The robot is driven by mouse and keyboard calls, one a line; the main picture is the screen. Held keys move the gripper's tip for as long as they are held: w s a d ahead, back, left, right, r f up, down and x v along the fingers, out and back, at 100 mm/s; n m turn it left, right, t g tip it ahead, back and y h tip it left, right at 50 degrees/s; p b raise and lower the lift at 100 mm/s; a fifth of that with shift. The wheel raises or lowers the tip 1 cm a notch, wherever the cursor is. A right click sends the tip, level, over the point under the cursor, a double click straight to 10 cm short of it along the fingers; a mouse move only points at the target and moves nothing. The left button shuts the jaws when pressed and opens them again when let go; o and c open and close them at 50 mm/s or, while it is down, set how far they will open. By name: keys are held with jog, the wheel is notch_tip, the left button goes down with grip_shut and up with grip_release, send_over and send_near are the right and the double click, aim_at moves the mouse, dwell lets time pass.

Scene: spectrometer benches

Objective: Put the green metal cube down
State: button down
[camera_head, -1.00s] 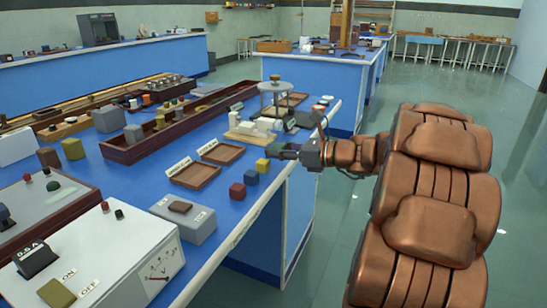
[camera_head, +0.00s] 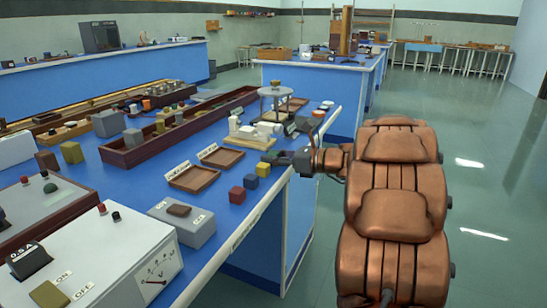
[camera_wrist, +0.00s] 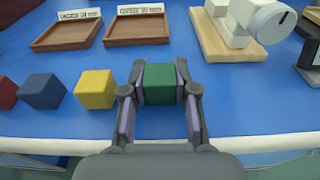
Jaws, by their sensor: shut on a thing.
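The green metal cube (camera_wrist: 159,84) is between the two fingers of my gripper (camera_wrist: 160,85) in the wrist view. My gripper is shut on it, close over the blue bench top near its front edge. Whether the cube touches the bench, I cannot tell. In the head view my gripper (camera_head: 280,158) is at the bench's right edge, just right of the yellow cube, and the green cube is hard to make out there. The yellow cube (camera_wrist: 95,89) stands left of my gripper, apart from it.
A blue cube (camera_wrist: 42,91) and a red cube (camera_wrist: 6,93) continue the row to the left. Two shallow wooden trays (camera_wrist: 66,35) (camera_wrist: 137,30) lie behind, with label cards. A white instrument on a wooden base (camera_wrist: 222,45) stands behind right. The bench (camera_wrist: 240,110) is bare right of my gripper.

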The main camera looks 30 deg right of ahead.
jog(key=shift+f, duration=0.25)
jog(key=c, duration=0.9)
grip_release()
jog(key=shift+b, duration=0.75)
